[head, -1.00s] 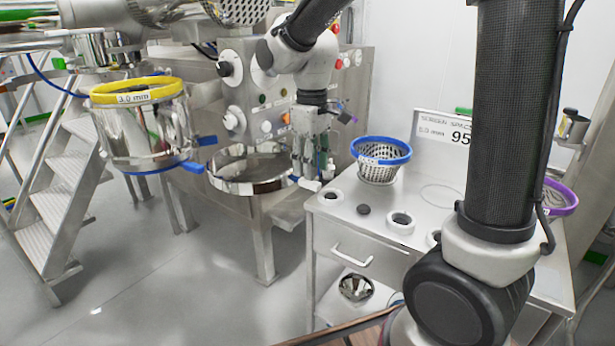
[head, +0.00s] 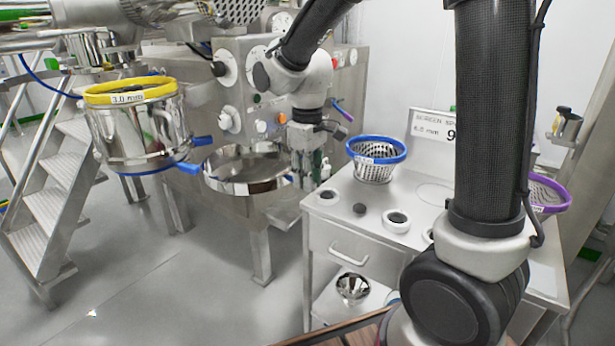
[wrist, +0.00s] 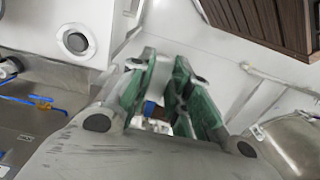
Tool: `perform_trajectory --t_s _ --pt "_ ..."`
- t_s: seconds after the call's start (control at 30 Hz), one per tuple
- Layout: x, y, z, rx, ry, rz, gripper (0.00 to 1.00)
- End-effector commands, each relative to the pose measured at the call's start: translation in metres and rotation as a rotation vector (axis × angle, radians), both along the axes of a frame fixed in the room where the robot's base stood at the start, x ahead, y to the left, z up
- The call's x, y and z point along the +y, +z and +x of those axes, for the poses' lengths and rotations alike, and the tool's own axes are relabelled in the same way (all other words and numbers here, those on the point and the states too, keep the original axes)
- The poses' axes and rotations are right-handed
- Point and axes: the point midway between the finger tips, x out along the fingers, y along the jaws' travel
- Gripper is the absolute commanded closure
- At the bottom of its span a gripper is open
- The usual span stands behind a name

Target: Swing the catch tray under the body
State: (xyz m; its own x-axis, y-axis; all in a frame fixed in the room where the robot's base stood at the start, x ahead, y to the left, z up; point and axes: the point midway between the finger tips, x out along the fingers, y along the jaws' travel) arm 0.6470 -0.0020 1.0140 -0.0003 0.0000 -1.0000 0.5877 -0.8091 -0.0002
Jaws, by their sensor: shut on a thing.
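The body (head: 140,130) is a polished steel cylinder with a yellow ring marked 3.0 mm on top and a blue band below. The catch tray (head: 245,172) is a shallow round steel pan to the right of the body and lower, not under it. My gripper (head: 309,182) points down at the tray's right side. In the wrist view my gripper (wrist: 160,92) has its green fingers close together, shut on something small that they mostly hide. I cannot make out the grip clearly. A curved steel surface, probably the tray, shows at the lower right there (wrist: 295,143).
A steel cart (head: 385,238) stands right of my gripper, with a blue-rimmed basket (head: 375,165) and white rings (head: 397,221) on it. A purple-rimmed basket (head: 547,192) is farther right. Steps (head: 55,200) stand at left. Blue handles (head: 187,169) project between body and tray.

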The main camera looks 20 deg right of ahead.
Motion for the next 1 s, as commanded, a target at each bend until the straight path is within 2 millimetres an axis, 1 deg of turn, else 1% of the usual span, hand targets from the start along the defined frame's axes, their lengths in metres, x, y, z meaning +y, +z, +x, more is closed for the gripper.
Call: perform_trajectory --t_s 0.17,0.27,0.37,0.47,0.5,0.57,0.6,0.67,0.7,0.77,0.8,0.87,0.9,1.0 --pt "0.011 0.000 -0.002 0.000 -0.014 0.000 1.00" --pt "0.027 0.000 -0.006 0.000 -0.041 0.000 1.00" --pt "0.054 0.000 -0.011 0.000 -0.083 0.000 1.00" --pt "0.088 0.000 -0.015 0.000 -0.141 0.000 1.00" --pt "0.104 0.000 -0.017 0.001 -0.168 -0.001 1.00" --pt "0.129 0.000 -0.018 0.000 -0.212 0.000 1.00" --pt "0.146 0.000 -0.018 0.000 -0.242 0.000 1.00" --pt "0.172 -0.001 -0.017 0.000 -0.288 0.000 1.00" --pt "0.189 0.000 -0.016 0.000 -0.320 0.000 1.00" --pt "0.214 -0.001 -0.013 0.000 -0.365 0.000 1.00" --pt "0.230 -0.001 -0.010 0.000 -0.396 0.000 1.00" --pt "0.253 -0.001 -0.006 0.000 -0.439 0.000 1.00" --pt "0.268 -0.001 -0.003 -0.001 -0.466 0.000 1.00" --pt "0.300 -0.001 0.006 -0.001 -0.530 0.000 1.00"
